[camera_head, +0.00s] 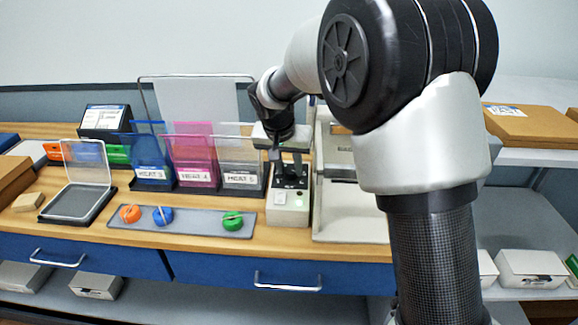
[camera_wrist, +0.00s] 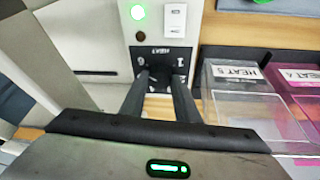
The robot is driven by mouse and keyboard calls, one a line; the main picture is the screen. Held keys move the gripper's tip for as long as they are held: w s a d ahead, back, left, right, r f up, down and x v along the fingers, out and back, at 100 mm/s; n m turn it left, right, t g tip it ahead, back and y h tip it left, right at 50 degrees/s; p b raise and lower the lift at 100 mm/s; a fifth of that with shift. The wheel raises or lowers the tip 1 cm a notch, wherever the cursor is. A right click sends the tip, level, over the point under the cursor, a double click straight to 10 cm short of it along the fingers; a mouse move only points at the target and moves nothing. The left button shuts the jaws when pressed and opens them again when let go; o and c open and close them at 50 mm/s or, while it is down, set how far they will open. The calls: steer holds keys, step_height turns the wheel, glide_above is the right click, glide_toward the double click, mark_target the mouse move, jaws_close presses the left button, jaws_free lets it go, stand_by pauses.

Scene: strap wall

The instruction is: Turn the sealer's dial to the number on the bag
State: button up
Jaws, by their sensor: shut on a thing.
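The sealer (camera_head: 288,208) is a pale box with a lit green light, on the counter below my arm. Its top panel also shows in the wrist view (camera_wrist: 143,35), with the green light, a white switch and a dark dial plate. The numbers 6 and 1 show beside my fingers. My gripper (camera_head: 287,172) reaches down onto the sealer. In the wrist view my gripper (camera_wrist: 158,80) is shut on the dial, which is mostly hidden between the fingers. Left of the sealer stand a clear bag (camera_head: 240,155) labelled HEAT 5, a pink bag (camera_head: 194,150) labelled HEAT 4 and a blue bag (camera_head: 149,142) with a HEAT label, number unclear.
A grey tray (camera_head: 190,222) with orange, blue and green round pieces lies in front of the bags. An open clear-lidded box (camera_head: 75,203) stands at left. A pale structure (camera_head: 343,200) stands close right of the sealer. Blue drawers (camera_head: 250,270) lie below the counter.

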steer(key=n, duration=0.3)
steer(key=n+y+p, duration=0.1)
steer(key=n, duration=0.2)
steer(key=shift+d+r+p, duration=0.1)
steer(key=shift+d+p, duration=0.1)
steer(key=shift+p, duration=0.1)
steer(key=shift+n+y+p, duration=0.8)
steer(key=shift+n+p, duration=0.4)
steer(key=shift+n, duration=1.1)
steer(key=o, duration=1)
steer(key=shift+o, duration=0.2)
